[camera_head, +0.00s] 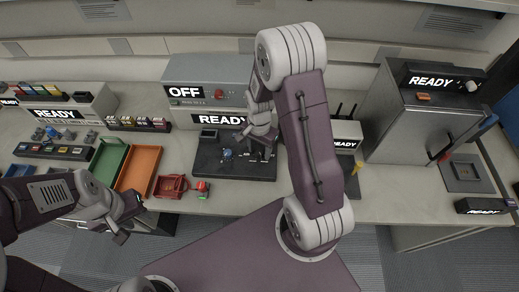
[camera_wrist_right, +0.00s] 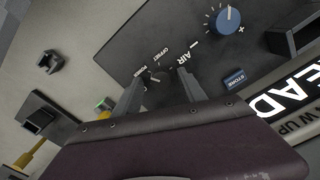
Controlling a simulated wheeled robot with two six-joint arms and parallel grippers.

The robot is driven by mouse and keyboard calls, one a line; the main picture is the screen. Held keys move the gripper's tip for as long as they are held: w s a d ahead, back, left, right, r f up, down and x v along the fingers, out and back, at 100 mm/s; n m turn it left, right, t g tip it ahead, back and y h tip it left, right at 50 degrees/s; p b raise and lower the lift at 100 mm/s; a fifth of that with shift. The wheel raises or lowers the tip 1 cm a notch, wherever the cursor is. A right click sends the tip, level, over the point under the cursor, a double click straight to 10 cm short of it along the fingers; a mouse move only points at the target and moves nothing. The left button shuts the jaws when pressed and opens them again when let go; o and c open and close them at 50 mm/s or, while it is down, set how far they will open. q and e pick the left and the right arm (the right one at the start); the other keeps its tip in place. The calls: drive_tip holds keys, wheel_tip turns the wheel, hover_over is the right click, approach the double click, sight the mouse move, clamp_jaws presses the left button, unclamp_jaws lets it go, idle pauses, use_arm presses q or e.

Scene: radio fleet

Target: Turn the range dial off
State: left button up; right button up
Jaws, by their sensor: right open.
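No dial has a readable "range" label, so I cannot tell which is the range dial. A blue knob (camera_wrist_right: 228,18) with tick marks sits on a dark panel (camera_wrist_right: 150,35) in the right wrist view. A small dark knob (camera_wrist_right: 157,76) near the words OFFSET and POWER shows between my right fingertips. My right gripper (camera_wrist_right: 161,80) is open, with nothing held. In the head view my right gripper (camera_head: 258,146) is over the dark panel (camera_head: 210,168). A red knob (camera_head: 219,94) is on the grey box with an OFF sign (camera_head: 184,92). My left gripper (camera_head: 131,220) looks open, near the counter's front edge.
A green tray (camera_head: 108,160) and an orange tray (camera_head: 139,168) lie left of the panel, with a red container (camera_head: 171,187) beside them. A grey cabinet (camera_head: 395,125) stands to the right. A blue STORE button (camera_wrist_right: 235,77) is near the right fingers.

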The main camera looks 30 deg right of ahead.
drive_tip(key=shift+w, duration=0.1)
drive_tip(key=c, duration=0.4)
clamp_jaws()
drive_tip(key=shift+n, duration=0.4)
drive_tip(key=shift+r+n+p, duration=0.1)
drive_tip(key=shift+n+p, duration=0.35)
drive_tip(key=shift+n, duration=0.15)
drive_tip(key=n+p, duration=0.1)
drive_tip(key=n, duration=0.2)
drive_tip(key=shift+w+n, duration=0.1)
drive_tip(key=shift+n, duration=0.2)
drive_tip(key=n+p, duration=0.1)
drive_tip(key=n, duration=0.5)
drive_tip(key=shift+p, duration=0.35)
drive_tip(key=shift+w+n, duration=0.1)
drive_tip(key=shift+n, duration=0.2)
